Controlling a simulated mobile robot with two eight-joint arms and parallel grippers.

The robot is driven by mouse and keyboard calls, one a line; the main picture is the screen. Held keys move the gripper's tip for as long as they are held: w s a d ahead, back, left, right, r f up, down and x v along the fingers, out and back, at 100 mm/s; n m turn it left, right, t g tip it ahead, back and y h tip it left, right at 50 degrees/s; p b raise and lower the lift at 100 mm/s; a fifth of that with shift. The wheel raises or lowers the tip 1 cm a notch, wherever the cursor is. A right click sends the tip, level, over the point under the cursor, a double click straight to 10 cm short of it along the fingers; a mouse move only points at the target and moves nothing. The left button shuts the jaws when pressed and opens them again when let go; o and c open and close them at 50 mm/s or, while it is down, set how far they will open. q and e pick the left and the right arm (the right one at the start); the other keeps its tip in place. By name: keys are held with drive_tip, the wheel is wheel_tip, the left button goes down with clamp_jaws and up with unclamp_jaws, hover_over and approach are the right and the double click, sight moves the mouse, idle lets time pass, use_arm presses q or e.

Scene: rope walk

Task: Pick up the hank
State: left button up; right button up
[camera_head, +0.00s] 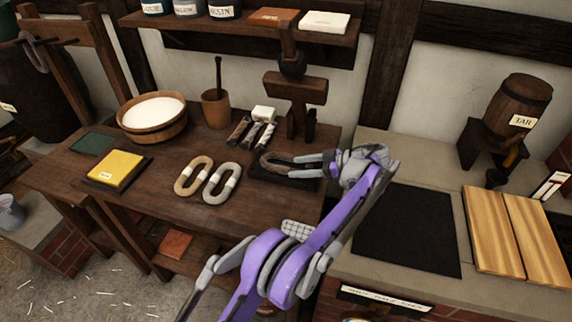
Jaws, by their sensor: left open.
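A dark brown hank (272,158) lies over a black tray or mat (262,173) at the right end of the wooden table. My left gripper (306,166) is open, its fingers pointing left at the hank's right end. The fingers overlap that end in the picture, and I cannot tell if they touch it. A tan hank (182,184) and a pale grey hank (211,190), each with a light band, lie side by side to the left on the table. My right gripper is not in view.
A tub of white stuff (133,128), a mortar (215,110), a yellow block (116,168) and some brushes (257,135) stand on the table (150,215). A black mat (405,230) and boards (497,240) lie on the right counter.

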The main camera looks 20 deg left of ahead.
sight(284, 167)
use_arm(q)
drive_tip(key=x, duration=0.5)
drive_tip(key=shift+s+a+r, duration=0.3)
clamp_jaws()
